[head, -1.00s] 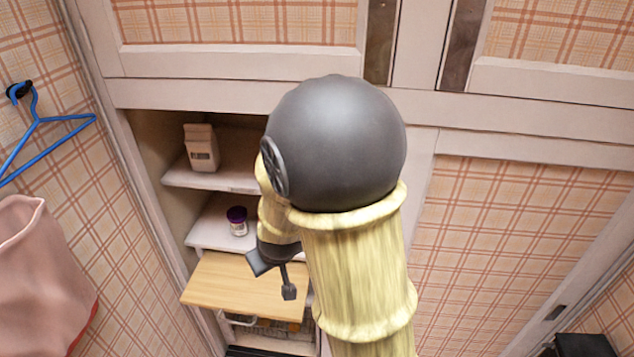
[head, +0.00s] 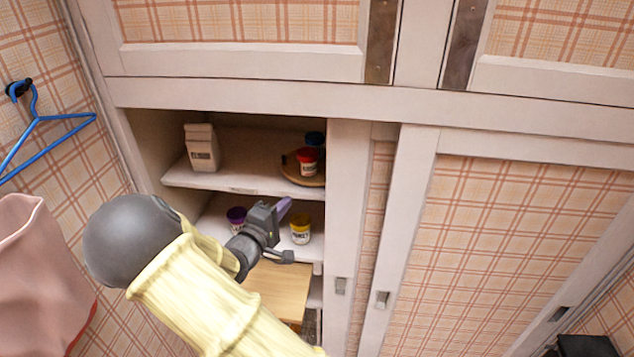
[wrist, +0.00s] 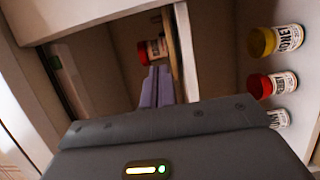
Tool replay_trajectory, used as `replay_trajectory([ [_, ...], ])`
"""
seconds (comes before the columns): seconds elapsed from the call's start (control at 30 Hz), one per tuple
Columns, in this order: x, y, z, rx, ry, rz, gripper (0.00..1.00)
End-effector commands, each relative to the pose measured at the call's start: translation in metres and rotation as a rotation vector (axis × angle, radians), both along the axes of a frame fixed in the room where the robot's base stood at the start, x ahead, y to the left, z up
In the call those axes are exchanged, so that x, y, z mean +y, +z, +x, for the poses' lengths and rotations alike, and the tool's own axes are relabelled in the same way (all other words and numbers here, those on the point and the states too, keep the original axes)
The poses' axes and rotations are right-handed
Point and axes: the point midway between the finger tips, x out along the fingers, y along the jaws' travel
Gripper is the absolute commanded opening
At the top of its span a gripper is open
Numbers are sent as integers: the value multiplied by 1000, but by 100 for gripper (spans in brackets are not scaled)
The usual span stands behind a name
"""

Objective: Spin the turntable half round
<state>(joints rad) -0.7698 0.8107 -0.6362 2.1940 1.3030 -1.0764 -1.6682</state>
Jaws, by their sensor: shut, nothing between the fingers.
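The turntable (head: 296,177) is a round wooden disc at the right end of the upper shelf, partly hidden behind the cupboard's frame. A red-lidded jar (head: 307,160) and a blue-lidded jar (head: 314,139) stand on it. My gripper (head: 284,207) is shut and empty, with purple fingertips pointing up and right, just below the turntable in the head view. In the wrist view the fingers (wrist: 157,80) point towards the red-lidded jar (wrist: 153,51) and the turntable's thin edge (wrist: 171,48). I cannot tell whether they touch anything.
A carton (head: 202,148) stands at the left of the upper shelf. A purple-lidded jar (head: 236,217) and a yellow-lidded jar (head: 300,229) stand on the shelf below. A wooden board (head: 280,289) juts out lower down. A sliding door (head: 350,230) bounds the opening at right.

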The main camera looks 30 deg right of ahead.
Motion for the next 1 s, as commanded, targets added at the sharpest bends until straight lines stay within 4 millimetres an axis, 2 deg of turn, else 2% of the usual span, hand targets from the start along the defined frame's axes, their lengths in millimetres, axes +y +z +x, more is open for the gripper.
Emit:
replay_trajectory([
  [0.27,-14,1,10,0,-2,3,0],
  [0.77,-84,2,62,1,-2,2,0],
  [0.9,-106,2,57,4,-3,3,0],
  [1.0,-115,1,55,2,-1,3,0],
])
